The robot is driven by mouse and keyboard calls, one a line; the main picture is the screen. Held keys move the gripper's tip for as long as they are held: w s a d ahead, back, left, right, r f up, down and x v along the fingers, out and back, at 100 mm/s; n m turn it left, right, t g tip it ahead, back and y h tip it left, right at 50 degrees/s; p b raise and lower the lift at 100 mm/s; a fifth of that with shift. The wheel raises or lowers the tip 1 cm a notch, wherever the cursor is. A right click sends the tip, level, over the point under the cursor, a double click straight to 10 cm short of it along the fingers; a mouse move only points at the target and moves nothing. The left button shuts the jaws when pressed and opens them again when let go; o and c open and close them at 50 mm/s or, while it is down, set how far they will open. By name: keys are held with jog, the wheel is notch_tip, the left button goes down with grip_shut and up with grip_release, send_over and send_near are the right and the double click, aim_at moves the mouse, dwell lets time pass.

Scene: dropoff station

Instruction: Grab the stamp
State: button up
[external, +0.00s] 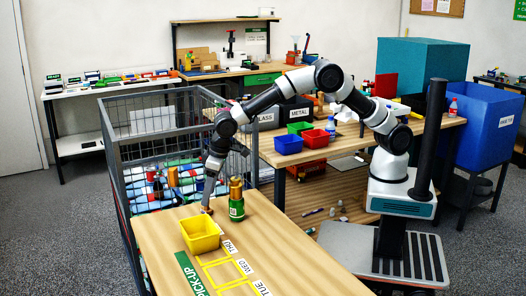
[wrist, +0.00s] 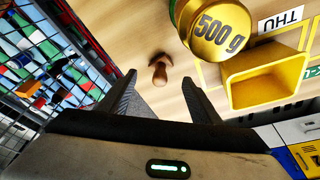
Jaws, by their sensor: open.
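A small brown wooden stamp (wrist: 160,66) with a rounded handle stands on the wooden table in the wrist view. My gripper (wrist: 158,77) is open, its two dark fingers to either side of the stamp's place in the picture, with nothing held between them. In the external view my gripper (external: 207,204) points down over the far left corner of the front table, and the stamp is too small and covered to make out clearly there.
A yellow bin (wrist: 265,82) is nearby. A wire cage (external: 120,170) with goods borders the table's left side. Bare table (external: 165,235) lies left of the bin.

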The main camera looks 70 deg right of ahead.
jog(key=x, duration=0.5)
jog(key=shift+f, duration=0.15)
jog(key=shift+s, duration=0.1)
jog(key=c, duration=1)
